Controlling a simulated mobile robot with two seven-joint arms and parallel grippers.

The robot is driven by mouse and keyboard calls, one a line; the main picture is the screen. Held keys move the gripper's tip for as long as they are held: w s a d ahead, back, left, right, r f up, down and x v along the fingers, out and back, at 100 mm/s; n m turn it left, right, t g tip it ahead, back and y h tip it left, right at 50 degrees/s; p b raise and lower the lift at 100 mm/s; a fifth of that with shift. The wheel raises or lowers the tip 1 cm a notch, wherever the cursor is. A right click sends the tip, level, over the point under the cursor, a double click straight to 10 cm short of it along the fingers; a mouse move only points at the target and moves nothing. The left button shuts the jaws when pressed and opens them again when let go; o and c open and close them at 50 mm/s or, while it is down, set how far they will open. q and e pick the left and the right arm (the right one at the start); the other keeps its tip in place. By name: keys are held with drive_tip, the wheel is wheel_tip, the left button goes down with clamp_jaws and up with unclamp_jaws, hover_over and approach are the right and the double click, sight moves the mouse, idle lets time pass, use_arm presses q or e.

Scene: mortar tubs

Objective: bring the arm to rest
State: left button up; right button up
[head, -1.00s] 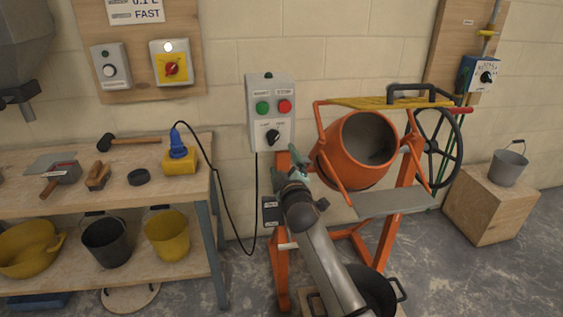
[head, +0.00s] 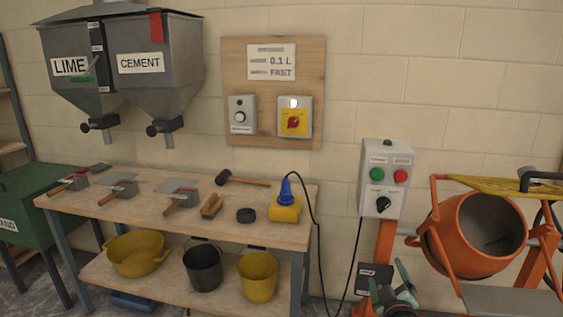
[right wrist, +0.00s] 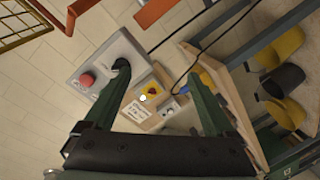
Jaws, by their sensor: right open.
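My right gripper (head: 404,280) shows at the bottom of the head view, in front of the mixer stand and below the grey control box (head: 385,180). In the right wrist view its two green fingers (right wrist: 160,105) are spread wide with nothing between them. The control box, with a green button, a red button and a black knob, also shows beyond the fingers in that view (right wrist: 97,75). The left gripper is in neither view.
An orange mixer (head: 478,233) stands at the right. A wooden workbench (head: 140,220) holds trowels, a mallet and a blue plug on a yellow block (head: 285,207); buckets (head: 203,268) stand on its lower shelf. LIME and CEMENT hoppers (head: 140,62) hang at the upper left. A black cable hangs beside the bench.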

drive_tip(key=s+a+f+m+g+y+p, duration=0.1)
drive_tip(key=s+a+f+g, duration=0.1)
drive_tip(key=s+f, duration=0.4)
drive_tip(key=s+a+f+m+g+y+p, duration=0.1)
drive_tip(key=s+a+f, duration=0.4)
drive_tip(key=s, duration=1.1)
drive_tip(key=s+a+f+m+g+y+p, duration=0.1)
drive_tip(key=s+a+f+m+g+y, duration=0.2)
drive_tip(key=s+f, duration=0.5)
drive_tip(key=s+a+g, duration=0.1)
drive_tip(key=s, duration=0.3)
drive_tip(key=shift+d+f, duration=0.1)
